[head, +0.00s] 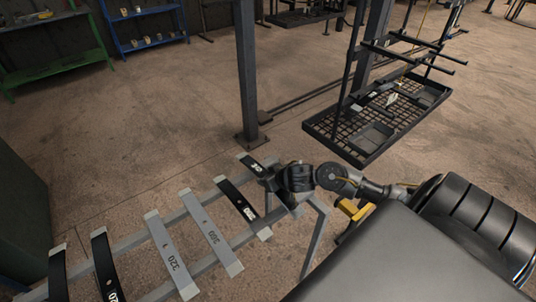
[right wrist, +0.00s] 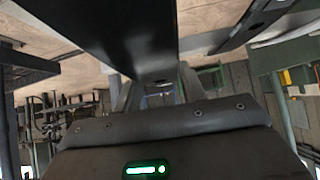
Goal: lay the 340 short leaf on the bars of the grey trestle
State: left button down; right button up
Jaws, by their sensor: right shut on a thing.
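The grey trestle (head: 138,240) has two long bars running from lower left toward the middle of the head view. My right gripper (head: 278,187) is at the trestle's right end, shut on a short black leaf (head: 256,166) with a white marking too small to read surely. The leaf spans across the bar ends; I cannot tell whether it touches them. In the right wrist view the dark leaf (right wrist: 125,35) fills the top middle, between the fingers. My left gripper is not in view.
On the bars lie a black leaf (head: 236,200), a grey leaf (head: 211,233), a grey leaf marked 320 (head: 171,256) and more black leaves (head: 102,262) at left. A steel post (head: 248,80) stands behind. A black rack with a mesh tray (head: 345,140) stands at right.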

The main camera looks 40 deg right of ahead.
jog(key=shift+f+b, duration=1.05)
jog(key=shift+f, duration=0.65)
jog(key=o, duration=1.2)
jog(key=shift+o, duration=0.5)
jog(key=shift+f, duration=0.2)
jog(key=p+v, duration=0.2)
jog(key=v, duration=0.9)
jog(key=shift+r+p, duration=0.1)
jog(key=shift+p, duration=0.3)
